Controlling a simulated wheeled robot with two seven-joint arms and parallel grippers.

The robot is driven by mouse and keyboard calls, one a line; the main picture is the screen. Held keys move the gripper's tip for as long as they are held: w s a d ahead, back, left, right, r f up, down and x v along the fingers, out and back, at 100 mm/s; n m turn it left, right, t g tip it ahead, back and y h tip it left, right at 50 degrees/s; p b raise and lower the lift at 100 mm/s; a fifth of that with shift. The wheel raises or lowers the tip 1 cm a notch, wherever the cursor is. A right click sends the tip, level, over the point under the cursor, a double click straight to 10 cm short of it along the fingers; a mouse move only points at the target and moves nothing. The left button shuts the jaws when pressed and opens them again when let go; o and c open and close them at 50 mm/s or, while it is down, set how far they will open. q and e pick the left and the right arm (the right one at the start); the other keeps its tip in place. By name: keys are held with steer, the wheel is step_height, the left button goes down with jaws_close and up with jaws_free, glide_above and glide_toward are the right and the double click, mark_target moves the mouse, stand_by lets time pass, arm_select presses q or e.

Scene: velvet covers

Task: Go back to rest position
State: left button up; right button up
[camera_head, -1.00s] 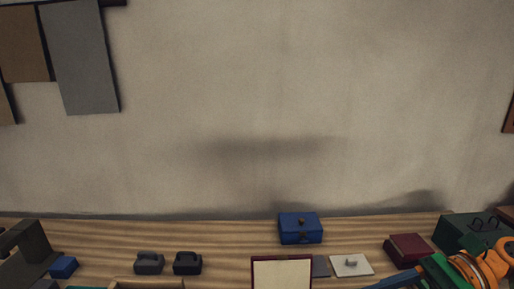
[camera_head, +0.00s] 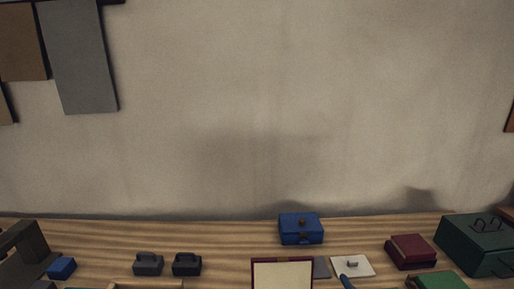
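No gripper of mine is recognisable in the head view. A narrow blue tip (camera_head: 347,283) shows at the bottom edge, in front of a white lid; I cannot tell what it belongs to. A blue box (camera_head: 300,230) with a knob stands shut at the back of the wooden table (camera_head: 230,235). The white lid (camera_head: 362,264) with a small handle lies flat to its right. A dark red box (camera_head: 410,251) and a large dark green case (camera_head: 476,246) stand at the right.
Two dark handled blocks (camera_head: 148,264) (camera_head: 187,264) and a small blue block (camera_head: 61,268) stand at the left. A cream panel with a red border (camera_head: 282,275) and a green box (camera_head: 437,281) are at the front. The table behind the blocks is clear.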

steer(key=s+a+f+m+g+h, duration=0.1)
steer(key=s+f+m+g, duration=0.5)
steer(key=s, duration=0.5)
steer(key=s+a+f+m+g, duration=0.1)
steer(key=s+f+m+g, duration=0.3)
steer(key=s+f+g, duration=0.55)
steer(key=s+f+t+b, duration=0.1)
steer(key=s+f+b, duration=0.3)
steer(key=f, duration=1)
steer(key=s+f+t+b, duration=0.1)
steer(key=f+b, duration=0.5)
steer(key=f, duration=0.7)
steer(key=s+d+f+g+b, duration=0.1)
steer(key=s+d+f+b, duration=0.1)
steer(key=s+f+b, duration=0.4)
steer(key=s+f, duration=0.5)
steer(key=f, duration=0.4)
steer(key=shift+s+d, duration=0.3)
steer(key=shift+g, duration=0.25)
